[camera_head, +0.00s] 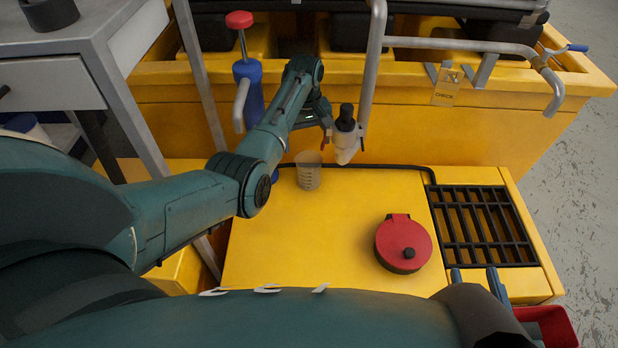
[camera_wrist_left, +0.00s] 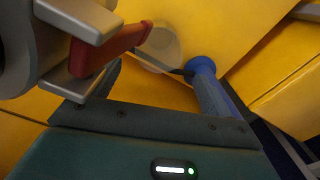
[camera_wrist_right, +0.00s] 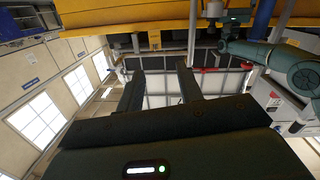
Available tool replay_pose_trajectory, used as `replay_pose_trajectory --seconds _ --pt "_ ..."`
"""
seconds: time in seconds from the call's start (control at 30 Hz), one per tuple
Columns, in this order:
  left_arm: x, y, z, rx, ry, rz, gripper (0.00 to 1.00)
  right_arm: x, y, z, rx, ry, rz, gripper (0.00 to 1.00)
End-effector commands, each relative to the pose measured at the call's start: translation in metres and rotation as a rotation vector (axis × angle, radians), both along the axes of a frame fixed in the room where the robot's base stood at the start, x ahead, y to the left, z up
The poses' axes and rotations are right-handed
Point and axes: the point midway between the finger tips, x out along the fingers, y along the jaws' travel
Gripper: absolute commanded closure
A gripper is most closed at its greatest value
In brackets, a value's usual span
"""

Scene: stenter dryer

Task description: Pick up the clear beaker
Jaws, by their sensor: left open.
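The clear beaker (camera_head: 308,171) stands upright on the yellow platform (camera_head: 290,240), near its back edge. It also shows in the left wrist view (camera_wrist_left: 161,46), partly covered by a red lever. My left gripper (camera_head: 326,122) is open and empty, above and behind the beaker and apart from it, close to a grey valve with a black top (camera_head: 345,136). Its fingertips are partly hidden in the head view. My right gripper (camera_head: 476,282) is at the lower right of the head view, with its fingers apart and nothing between them.
A red round lidded container (camera_head: 403,244) sits on the platform's right, beside a black grate (camera_head: 484,224). A blue cylinder with a red knob (camera_head: 248,85) stands left of my left gripper. A grey pipe (camera_head: 373,70) rises beside the valve. The platform's middle is clear.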

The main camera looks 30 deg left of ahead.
Motion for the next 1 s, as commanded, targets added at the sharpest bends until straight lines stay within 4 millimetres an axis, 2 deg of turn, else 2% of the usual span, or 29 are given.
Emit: replay_pose_trajectory --seconds 0.03,0.1,0.43,0.7,1.0 --pt "0.000 0.000 -0.016 0.000 0.001 0.001 0.14 0.000 0.002 -0.005 0.002 -0.031 0.008 0.64" --pt "0.000 0.000 -0.027 -0.001 0.002 0.001 0.14 0.000 0.004 -0.004 0.006 -0.070 0.018 0.64" --pt "0.000 -0.002 -0.049 -0.001 -0.001 0.000 0.14 -0.003 0.009 -0.002 0.015 -0.159 0.046 0.64" --pt "-0.002 -0.007 -0.089 -0.001 0.001 0.001 0.14 -0.002 0.015 -0.003 0.068 -0.210 0.071 0.64" --pt "-0.002 -0.007 -0.092 0.000 -0.001 0.001 0.15 -0.001 0.016 0.002 0.084 -0.210 0.073 0.64"
